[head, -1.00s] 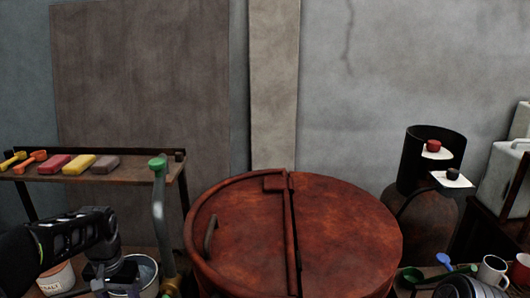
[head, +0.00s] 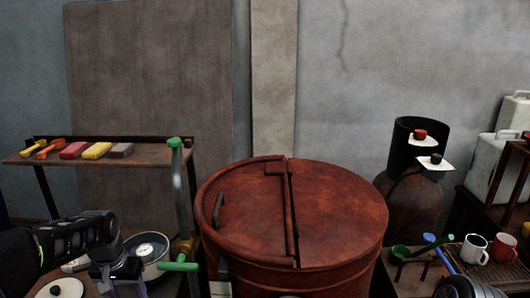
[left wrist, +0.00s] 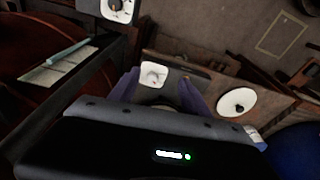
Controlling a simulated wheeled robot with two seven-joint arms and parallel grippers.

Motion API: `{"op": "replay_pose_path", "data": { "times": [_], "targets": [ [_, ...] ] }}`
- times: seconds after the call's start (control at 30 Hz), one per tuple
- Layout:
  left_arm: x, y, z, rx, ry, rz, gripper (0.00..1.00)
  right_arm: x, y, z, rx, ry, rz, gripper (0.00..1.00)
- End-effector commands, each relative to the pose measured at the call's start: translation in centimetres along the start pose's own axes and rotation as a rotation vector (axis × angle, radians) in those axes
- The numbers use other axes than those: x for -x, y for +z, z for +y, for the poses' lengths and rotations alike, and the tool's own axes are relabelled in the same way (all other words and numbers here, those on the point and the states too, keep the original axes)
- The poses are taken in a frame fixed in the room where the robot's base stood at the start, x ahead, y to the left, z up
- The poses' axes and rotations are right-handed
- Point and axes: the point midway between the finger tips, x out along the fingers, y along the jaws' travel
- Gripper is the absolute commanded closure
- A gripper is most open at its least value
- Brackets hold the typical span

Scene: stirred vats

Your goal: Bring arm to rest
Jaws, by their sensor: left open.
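My left arm comes in from the lower left of the head view. Its gripper (head: 125,285) is low, in front of a pan-like round thing with a white dial (head: 148,248). In the left wrist view the two purple fingers of my left gripper (left wrist: 160,95) stand apart with nothing held between them. The white dial (left wrist: 153,75) shows beyond them. A part of my right arm shows at the lower right of the head view; its gripper is out of the picture.
A large rusty lidded vat (head: 340,215) fills the middle. A green-handled lever (head: 177,180) stands close right of my left gripper. A shelf (head: 130,158) with coloured blocks is behind it. A white lid (head: 66,288) lies lower left. Mugs (head: 475,249) stand on the right.

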Motion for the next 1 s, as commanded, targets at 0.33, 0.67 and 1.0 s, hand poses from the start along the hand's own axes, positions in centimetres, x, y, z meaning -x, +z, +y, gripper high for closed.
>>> {"op": "replay_pose_path", "data": {
  "times": [0.33,0.67,1.0],
  "targets": [
    [-6.6,-1.8,6.6,-0.012,0.101,0.180,0.45,-0.6,0.1,0.2,0.003,-0.002,0.000,0.64],
    [-23.0,8.8,18.9,0.030,0.270,0.201,0.45,-3.7,-0.1,1.2,0.006,-0.005,0.004,0.64],
    [-32.2,28.7,26.2,0.082,0.364,-0.047,0.45,-7.1,-0.3,2.5,0.006,-0.008,0.009,0.64]
  ]
}}
